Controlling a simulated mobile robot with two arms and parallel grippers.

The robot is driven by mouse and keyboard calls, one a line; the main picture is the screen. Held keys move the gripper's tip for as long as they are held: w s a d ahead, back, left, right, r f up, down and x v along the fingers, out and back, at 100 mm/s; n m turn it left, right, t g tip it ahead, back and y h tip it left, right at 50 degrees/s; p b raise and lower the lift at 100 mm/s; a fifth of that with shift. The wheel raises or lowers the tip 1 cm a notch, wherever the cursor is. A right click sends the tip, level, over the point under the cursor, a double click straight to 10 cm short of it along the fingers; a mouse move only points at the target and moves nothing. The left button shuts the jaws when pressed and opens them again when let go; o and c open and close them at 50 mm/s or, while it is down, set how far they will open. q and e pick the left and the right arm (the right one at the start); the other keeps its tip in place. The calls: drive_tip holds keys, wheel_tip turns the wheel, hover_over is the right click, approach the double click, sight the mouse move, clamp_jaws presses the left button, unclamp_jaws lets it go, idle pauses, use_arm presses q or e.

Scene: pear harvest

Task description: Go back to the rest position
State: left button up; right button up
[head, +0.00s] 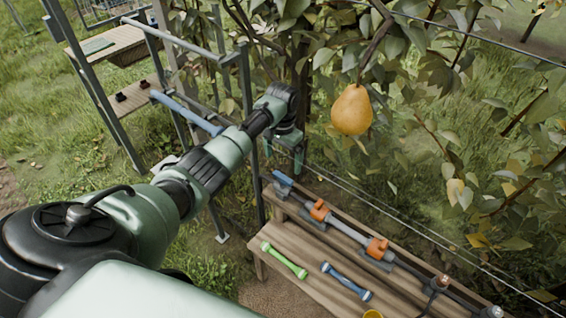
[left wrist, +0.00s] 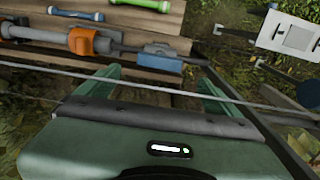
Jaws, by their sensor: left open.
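My left arm reaches in from the left in the head view. My left gripper (head: 287,158) points down between the metal rack and the tree foliage, beyond the far left end of the wooden bench. In the left wrist view my left gripper (left wrist: 160,78) has its two green fingers spread apart with nothing between them. A ripe yellow-orange pear (head: 352,109) hangs from a branch to the right of the gripper, clear of it. My right gripper is not in view.
The wooden bench (head: 325,277) bears a grey pipe with orange fittings (head: 347,231), a green tool (head: 285,260) and a blue tool (head: 347,282). A thin wire passes close to the gripper. A metal-framed rack (head: 247,95) stands left of the hand. Branches and leaves crowd the right.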

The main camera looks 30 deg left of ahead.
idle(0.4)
use_arm(q)
drive_tip(key=s+d+f+m+t, duration=0.1)
drive_tip(key=s+d+f, duration=0.3)
drive_tip(key=s+d, duration=0.3)
drive_tip(key=s+d+f+m, duration=0.2)
drive_tip(key=s+d+f, duration=0.2)
drive_tip(key=s+d, duration=0.35)
drive_tip(key=s+d+r+n+t, duration=0.1)
drive_tip(key=s+r, duration=0.4)
drive_tip(key=s, duration=0.5)
drive_tip(key=s+d+r+n+t, duration=0.15)
drive_tip(key=s+r, duration=0.25)
drive_tip(key=s, duration=0.5)
wheel_tip(320, 180, down, 28)
drive_tip(key=s+m+g+b, duration=0.1)
drive_tip(key=b, duration=0.1)
drive_tip(key=s+a+f+g+b, duration=0.1)
drive_tip(key=s+a+f, duration=0.1)
drive_tip(key=s+f, duration=1.4)
drive_tip(key=shift+f, duration=0.75)
